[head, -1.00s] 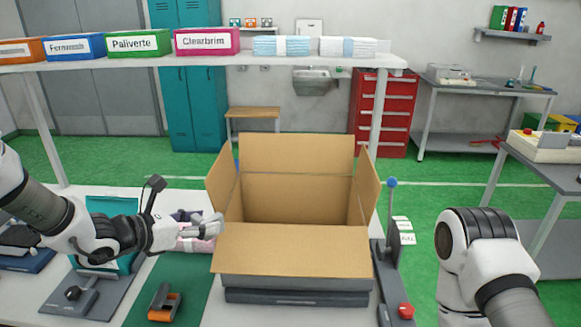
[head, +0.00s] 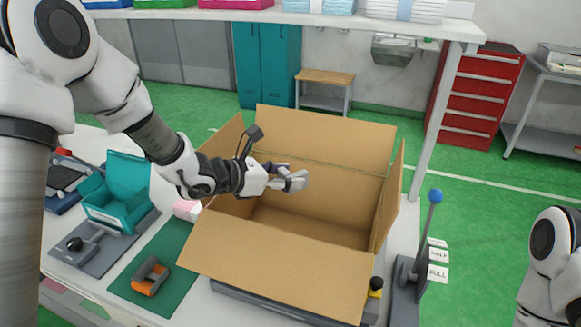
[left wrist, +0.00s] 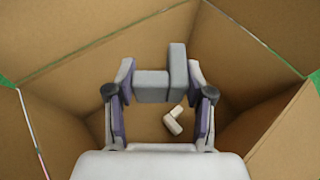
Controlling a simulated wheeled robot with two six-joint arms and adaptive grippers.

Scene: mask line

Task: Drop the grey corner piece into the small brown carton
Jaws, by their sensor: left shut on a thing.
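The brown carton (head: 275,262) stands open on the table with its flaps spread. My left gripper (head: 292,181) is over the carton's opening and points down into it in the left wrist view. It is shut on the grey corner piece, an L-shaped block, which shows clearly between the fingers (left wrist: 165,84). In the head view the piece is small and partly hidden by the fingers. A second, paler L-shaped piece (left wrist: 173,122) lies on the carton floor. My right gripper is out of view; only part of that arm shows at the right edge.
A lever stand with a blue knob (head: 435,196) rises right of the carton. A teal box (head: 117,192) and an orange-and-grey tool (head: 150,277) on a green mat lie to the left. A shelf (head: 300,17) spans the back above the table.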

